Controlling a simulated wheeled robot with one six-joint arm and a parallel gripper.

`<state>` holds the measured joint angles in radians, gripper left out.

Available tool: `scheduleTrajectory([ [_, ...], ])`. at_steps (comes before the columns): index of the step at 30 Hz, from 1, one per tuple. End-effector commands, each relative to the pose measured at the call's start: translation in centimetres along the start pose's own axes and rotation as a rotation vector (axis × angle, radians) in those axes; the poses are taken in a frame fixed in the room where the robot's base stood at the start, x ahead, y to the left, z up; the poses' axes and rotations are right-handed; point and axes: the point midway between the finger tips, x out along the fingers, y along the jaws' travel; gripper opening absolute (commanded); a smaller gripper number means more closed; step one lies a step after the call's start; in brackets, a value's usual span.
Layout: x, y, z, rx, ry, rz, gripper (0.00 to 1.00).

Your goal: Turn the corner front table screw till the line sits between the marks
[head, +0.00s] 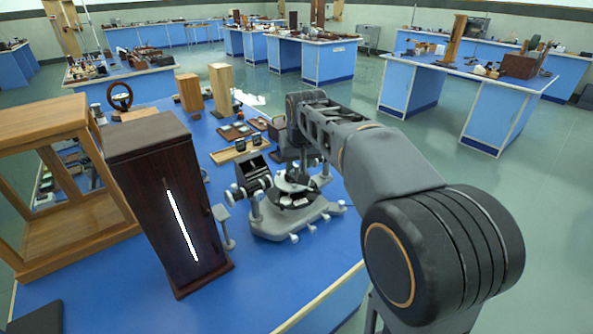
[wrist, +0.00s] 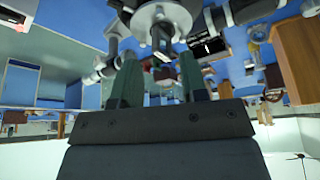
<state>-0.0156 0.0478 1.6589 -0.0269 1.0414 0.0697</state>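The spectrometer (head: 290,212) stands on the blue bench, with a grey footed base and a round table in its middle. In the wrist view its round grey table (wrist: 160,16) is at the top, with a small brass-and-pale part (wrist: 160,45) below it. My gripper (wrist: 159,62) has its two dark green fingers apart, with that part in line with the gap; I cannot tell whether either finger touches it. In the head view my arm hides most of the gripper. A small black screen (wrist: 207,47) shows a short white line; its marks are too small to make out.
A tall dark wooden box (head: 160,205) with a glowing white slit stands left of the spectrometer. A wood-framed glass case (head: 75,215) is further left. A wooden tray (head: 240,150) and small blocks lie behind. Bare blue bench top shows in front.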

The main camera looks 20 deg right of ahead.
Motion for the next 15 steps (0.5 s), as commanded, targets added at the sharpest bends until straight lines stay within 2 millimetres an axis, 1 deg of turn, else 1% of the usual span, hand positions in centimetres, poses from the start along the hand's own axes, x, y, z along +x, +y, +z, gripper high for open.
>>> scheduleTrajectory([
  [1, -0.8, 0.0, 0.0, 0.0, 0.002, 0.0, 0.4],
  [6, -2.3, 0.0, -0.1, 0.0, 0.001, 0.0, 0.4],
  [10, -2.8, 0.0, 0.0, 0.0, 0.0, 0.0, 0.4],
  [15, -2.9, 0.0, 0.0, 0.0, -0.001, 0.0, 0.4],
])
